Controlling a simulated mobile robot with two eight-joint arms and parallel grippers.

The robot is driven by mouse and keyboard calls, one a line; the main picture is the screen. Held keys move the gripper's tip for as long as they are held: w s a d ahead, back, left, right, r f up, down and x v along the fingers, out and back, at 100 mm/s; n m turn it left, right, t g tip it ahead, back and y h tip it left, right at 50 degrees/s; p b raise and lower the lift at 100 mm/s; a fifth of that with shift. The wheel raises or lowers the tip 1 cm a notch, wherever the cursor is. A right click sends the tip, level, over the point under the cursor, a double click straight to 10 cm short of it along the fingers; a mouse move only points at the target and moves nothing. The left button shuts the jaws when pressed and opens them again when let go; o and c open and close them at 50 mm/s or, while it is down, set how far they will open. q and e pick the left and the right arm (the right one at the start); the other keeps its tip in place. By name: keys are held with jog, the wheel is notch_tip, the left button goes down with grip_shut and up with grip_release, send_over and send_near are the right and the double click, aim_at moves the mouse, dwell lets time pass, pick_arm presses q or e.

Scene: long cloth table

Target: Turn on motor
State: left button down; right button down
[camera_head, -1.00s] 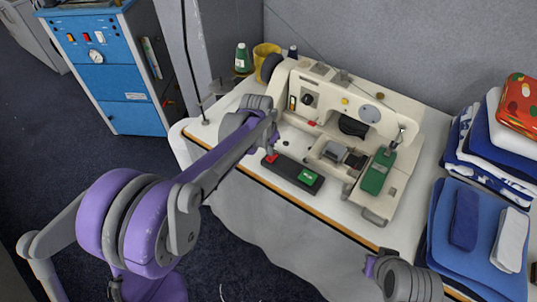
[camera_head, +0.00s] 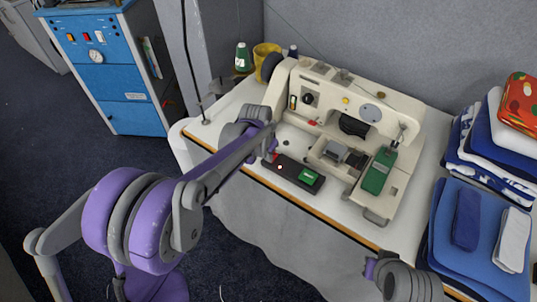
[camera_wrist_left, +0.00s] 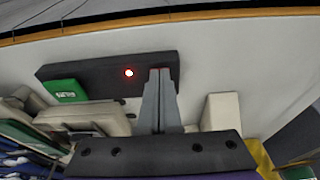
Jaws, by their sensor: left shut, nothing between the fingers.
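A black switch box (camera_head: 291,170) lies on the table in front of the cream sewing machine (camera_head: 343,120). It has a green button (camera_head: 309,176) on its right half and a red button (camera_head: 276,157) at its left end. A small red light glows between them; it is bright in the left wrist view (camera_wrist_left: 129,72). My left gripper (camera_wrist_left: 163,76) is shut and empty, its fingertips over the red-button end of the box. The fingers hide that button in the wrist view; whether they touch it I cannot tell. My right gripper is out of view; part of its arm shows at bottom right.
Folded blue and white cloths (camera_head: 480,232) are stacked at the right. A blue cabinet (camera_head: 110,70) stands at the left. The table's front edge runs close to the box.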

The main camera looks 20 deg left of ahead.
pick_arm(q)
jog(key=shift+w+d+r, duration=0.25)
jog(key=shift+w+r, duration=0.15)
jog(key=shift+w, duration=0.3)
jog(key=shift+r+p, duration=0.45)
jog(key=shift+r, duration=0.05)
jog(key=p+v, duration=0.1)
jog(key=v, duration=0.2)
jog(key=shift+w+d+r+p, duration=0.15)
jog(key=shift+w+r+p, duration=0.15)
jog(key=shift+p, duration=0.05)
jog(key=s+a+r, duration=0.1)
jog(key=s+r, duration=0.3)
jog(key=r, duration=0.4)
jog(key=shift+s+a, duration=0.4)
jog(key=shift+r, duration=0.15)
jog(key=s+a+f+n+t, duration=0.1)
jog(key=s+f+n, duration=0.1)
jog(key=s, duration=0.9)
jog(key=s+a+f+n+t+y, duration=0.1)
jog(key=s+f+n+t, duration=0.1)
jog(key=s, duration=1)
jog(key=shift+s+f, duration=0.15)
jog(key=shift+f, duration=0.6)
